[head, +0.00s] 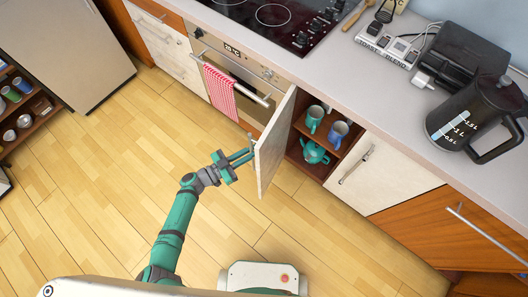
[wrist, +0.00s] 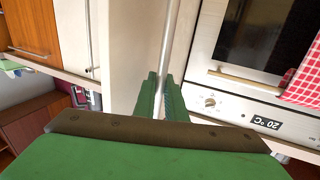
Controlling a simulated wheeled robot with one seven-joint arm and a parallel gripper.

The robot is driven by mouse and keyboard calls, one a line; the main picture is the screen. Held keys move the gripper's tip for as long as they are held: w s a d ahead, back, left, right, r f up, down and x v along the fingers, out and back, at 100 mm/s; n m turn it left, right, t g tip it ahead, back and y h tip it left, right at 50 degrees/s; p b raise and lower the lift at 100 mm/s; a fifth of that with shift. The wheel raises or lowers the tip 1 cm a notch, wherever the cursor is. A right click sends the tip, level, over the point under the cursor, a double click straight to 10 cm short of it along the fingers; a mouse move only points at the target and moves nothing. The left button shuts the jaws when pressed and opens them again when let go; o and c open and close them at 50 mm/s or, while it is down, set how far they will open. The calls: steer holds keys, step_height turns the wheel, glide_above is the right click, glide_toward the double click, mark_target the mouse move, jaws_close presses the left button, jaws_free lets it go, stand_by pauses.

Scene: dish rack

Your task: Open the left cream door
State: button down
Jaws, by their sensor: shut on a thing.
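The left cream door (head: 272,145) stands swung well out from the lower cabinet, seen at a steep angle in the head view. My gripper (head: 246,155) is at the door's outer face, on its left side. In the wrist view the green fingers (wrist: 161,82) are closed around the door's thin metal handle (wrist: 166,35), in front of the pale door panel (wrist: 132,40). The open cabinet (head: 300,171) shows two shelf levels. A green mug (head: 314,119) and a bluish mug (head: 338,133) stand on the upper level, and a teal teapot (head: 314,153) below.
The right cream door (head: 385,175) is shut, beside the opening. An oven (head: 240,75) with a red-and-white towel (head: 219,92) is left of the open door. The counter above holds a dark kettle (head: 480,115). The wooden floor (head: 110,180) left of my arm is clear.

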steer(key=shift+w+a+r, duration=0.15)
steer(key=shift+w+a, duration=0.05)
stand_by(0.3)
steer(key=c, duration=1.8)
jaws_free()
steer(key=v, duration=1.1)
